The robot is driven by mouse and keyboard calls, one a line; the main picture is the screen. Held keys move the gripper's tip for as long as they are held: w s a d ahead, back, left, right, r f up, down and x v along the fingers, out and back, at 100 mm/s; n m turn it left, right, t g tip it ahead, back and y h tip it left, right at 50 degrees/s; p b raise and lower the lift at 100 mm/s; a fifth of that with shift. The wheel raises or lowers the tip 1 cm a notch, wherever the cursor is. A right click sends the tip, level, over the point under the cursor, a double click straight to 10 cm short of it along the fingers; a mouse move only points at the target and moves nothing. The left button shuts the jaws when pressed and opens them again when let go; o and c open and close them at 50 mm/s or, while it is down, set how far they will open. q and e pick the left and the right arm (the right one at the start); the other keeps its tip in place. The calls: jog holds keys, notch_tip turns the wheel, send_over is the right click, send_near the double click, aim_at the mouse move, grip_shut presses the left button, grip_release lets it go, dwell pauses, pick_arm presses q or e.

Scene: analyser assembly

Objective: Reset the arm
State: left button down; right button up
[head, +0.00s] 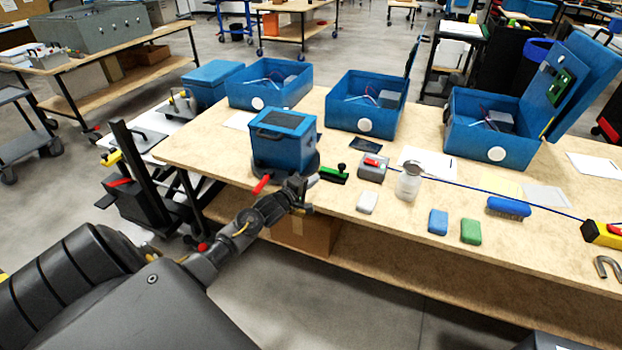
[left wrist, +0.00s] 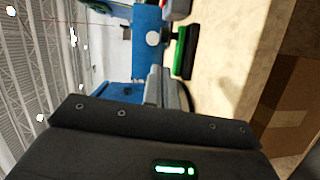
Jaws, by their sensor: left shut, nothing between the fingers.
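My left arm (head: 230,245) reaches in from the left of the head view toward the front edge of the workbench. My left gripper (head: 309,183) is shut and empty, at the bench edge just in front of the closed blue analyser box (head: 283,145). This box stands on a dark round base and has a red handle (head: 262,184) at its front. A green part with a black knob (head: 334,173) lies just right of the gripper. In the left wrist view the gripper fingers (left wrist: 157,88) point at blue boxes, and the green and black part (left wrist: 185,52) shows beside them. My right gripper is out of view.
The wooden bench (head: 300,222) also bears open blue boxes (head: 365,105) at the back. A grey box with a red switch (head: 372,168), a jar (head: 408,182), a blue brush (head: 508,208) and small blocks lie right of the gripper. The floor in front is clear.

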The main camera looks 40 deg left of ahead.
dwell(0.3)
pick_arm(q)
jog(key=s+d+f+m+g+y, duration=0.1)
jog(key=s+d+f+m+g, duration=0.65)
jog(key=s+d, duration=0.7)
jog(key=s+d+m+g, duration=0.35)
jog(key=s+m, duration=0.25)
jog(key=s, duration=0.6)
jog(key=s+d+m+g, duration=0.3)
jog(key=s+d+m, duration=0.15)
jog(key=s, duration=0.75)
notch_tip(320, 180, down, 26)
jog(key=s, duration=0.2)
jog(key=s+a+f+m+g, duration=0.1)
jog(key=s+a+f, duration=0.3)
jog(key=s+f, duration=1.1)
jog(key=shift+s+f+g, duration=0.2)
jog(key=shift+s+g, duration=0.25)
jog(key=shift+g, duration=0.05)
